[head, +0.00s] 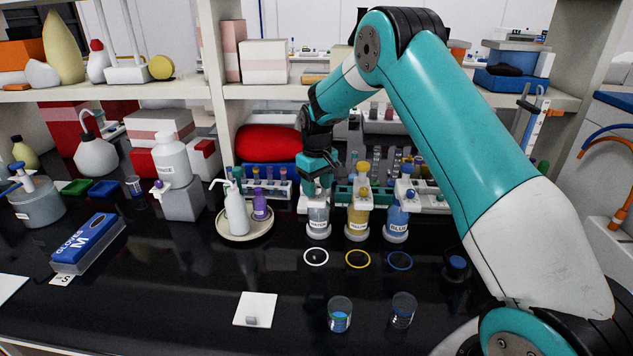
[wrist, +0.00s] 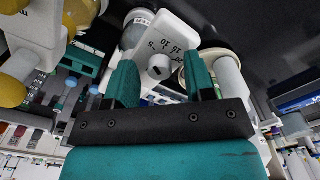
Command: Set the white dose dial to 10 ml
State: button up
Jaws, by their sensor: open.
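The white dose dial (wrist: 160,68) shows in the wrist view as a round knob with a small dark mark, on a white dispenser head (wrist: 180,38) with printed numbers, 10 among them. Which number the mark meets I cannot tell. My gripper (wrist: 161,64) is open, with one teal finger on each side of the dial; contact is not clear. In the head view my gripper (head: 318,188) is at the top of the leftmost of three dispenser bottles, the clear one (head: 318,216), and hides its dial.
The yellow bottle (head: 357,222) and the blue bottle (head: 397,220) stand close on the right. A tray (head: 226,233) with a white wash bottle (head: 236,212) is on the left. Two beakers (head: 339,316) (head: 403,311) and a white tile (head: 255,310) lie in front.

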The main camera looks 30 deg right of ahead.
jog(key=shift+f, duration=0.1)
grip_shut()
jog(key=shift+m, duration=0.3)
jog(key=m+b, duration=0.1)
jog(key=m, duration=0.2)
jog(key=shift+m+b, duration=0.6)
jog(key=shift+m, duration=1.4)
jog(key=shift+w, duration=0.1)
grip_release()
